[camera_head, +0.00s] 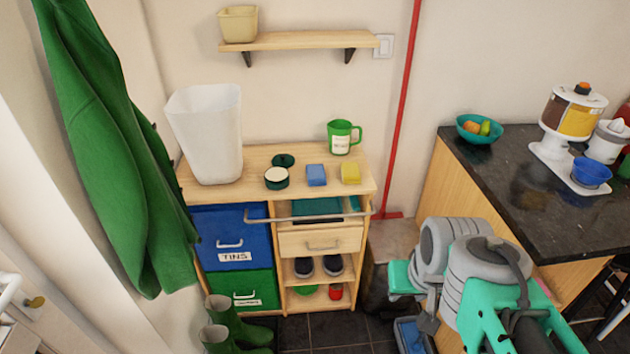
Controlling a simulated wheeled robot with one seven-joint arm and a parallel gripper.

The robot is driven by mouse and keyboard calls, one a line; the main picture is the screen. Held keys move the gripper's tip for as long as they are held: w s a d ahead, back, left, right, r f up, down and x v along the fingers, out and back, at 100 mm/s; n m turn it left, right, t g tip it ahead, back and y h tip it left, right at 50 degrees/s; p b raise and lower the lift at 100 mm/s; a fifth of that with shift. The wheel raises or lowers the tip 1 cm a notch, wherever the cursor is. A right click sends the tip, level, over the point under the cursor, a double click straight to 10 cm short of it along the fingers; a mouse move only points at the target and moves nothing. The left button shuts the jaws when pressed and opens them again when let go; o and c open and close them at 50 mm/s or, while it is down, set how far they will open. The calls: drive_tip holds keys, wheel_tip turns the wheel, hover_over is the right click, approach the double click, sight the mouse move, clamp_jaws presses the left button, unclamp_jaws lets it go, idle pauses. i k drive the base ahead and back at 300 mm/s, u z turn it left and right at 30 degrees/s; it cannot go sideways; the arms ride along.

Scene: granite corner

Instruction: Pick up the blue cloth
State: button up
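A small blue folded cloth (316,175) lies flat on the top of the wooden cabinet (255,160). A similar yellow cloth (350,173) lies just to its right, with a narrow gap between them. Nothing covers the blue cloth. My arm, grey and teal, is folded at the lower right, well apart from the cabinet top. My gripper does not show in this view, so its fingers cannot be seen.
On the cabinet top, a round tin (276,178) stands left of the cloth, a white bin (208,133) farther left, and a green mug (342,137) behind. A metal rail (310,216) runs along the front. A dark counter (520,215) stands right; a shelf (300,41) hangs above.

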sight(316, 175)
drive_tip(key=u, duration=0.3)
drive_tip(key=i, duration=1)
